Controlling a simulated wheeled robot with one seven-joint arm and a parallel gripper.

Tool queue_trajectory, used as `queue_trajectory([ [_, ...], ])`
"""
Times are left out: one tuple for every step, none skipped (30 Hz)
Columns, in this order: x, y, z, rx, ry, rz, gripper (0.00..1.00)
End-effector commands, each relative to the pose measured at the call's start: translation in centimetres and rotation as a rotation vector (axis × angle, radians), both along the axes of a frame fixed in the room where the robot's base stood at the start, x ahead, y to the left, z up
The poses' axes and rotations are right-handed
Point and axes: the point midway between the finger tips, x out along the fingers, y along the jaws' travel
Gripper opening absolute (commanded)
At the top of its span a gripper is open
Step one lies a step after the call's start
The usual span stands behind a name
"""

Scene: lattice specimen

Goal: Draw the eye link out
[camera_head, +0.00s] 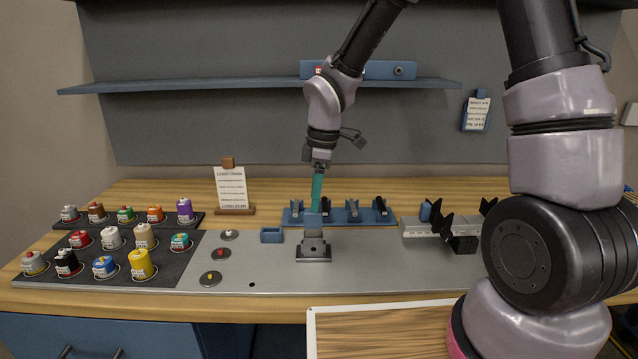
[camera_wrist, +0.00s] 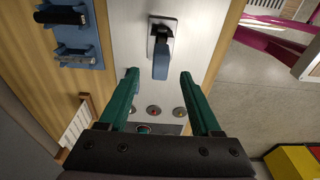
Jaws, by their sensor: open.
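In the wrist view the blue piece (camera_wrist: 161,66) stands out from the fixture (camera_wrist: 161,28). I cannot tell for sure whether it is the eye link; no eye shows. My gripper (camera_head: 317,208) points down above the fixture, its teal fingers seen edge-on. In the wrist view my gripper (camera_wrist: 158,76) is open and empty. The blue piece appears in line with the gap between the fingertips; the remaining distance is unclear.
A blue rack (camera_head: 292,221) with several dark parts stands just behind the fixture. A small blue tray (camera_head: 271,235) is to its left, and a pale block with black brackets (camera_head: 425,228) to its right. Several spools fill the dark left mat (camera_head: 105,284). A shelf (camera_head: 200,86) hangs behind.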

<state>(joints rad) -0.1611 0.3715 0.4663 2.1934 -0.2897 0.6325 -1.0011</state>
Motion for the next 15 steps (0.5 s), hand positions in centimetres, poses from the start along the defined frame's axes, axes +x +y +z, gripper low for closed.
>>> queue_trajectory([
  [-0.1, 0.2, -1.1, -0.002, 0.005, 0.003, 0.65],
  [-0.1, 0.2, -1.6, -0.002, 0.005, 0.002, 0.65],
  [-0.1, 0.3, -2.4, -0.002, 0.006, 0.001, 0.65],
  [-0.1, 0.4, -2.9, -0.001, 0.005, 0.003, 0.65],
  [-0.1, 0.4, -3.5, -0.002, 0.005, 0.002, 0.65],
  [-0.1, 0.5, -4.2, -0.002, 0.004, 0.000, 0.65],
  [-0.1, 0.6, -4.7, -0.002, 0.004, 0.001, 0.65],
  [-0.1, 0.6, -5.2, -0.002, 0.004, 0.001, 0.65],
  [-0.1, 0.7, -5.8, -0.002, 0.004, -0.001, 0.65],
  [-0.1, 0.7, -6.2, -0.002, 0.003, 0.000, 0.65],
  [-0.1, 0.8, -6.5, -0.001, 0.003, 0.001, 0.65],
  [-0.1, 0.8, -7.0, -0.002, 0.003, 0.000, 0.65],
  [0.0, 0.9, -7.2, -0.001, 0.002, -0.001, 0.65],
  [0.0, 0.9, -7.5, -0.001, 0.001, -0.002, 0.65],
  [0.0, 0.9, -7.7, -0.001, 0.001, -0.002, 0.65],
])
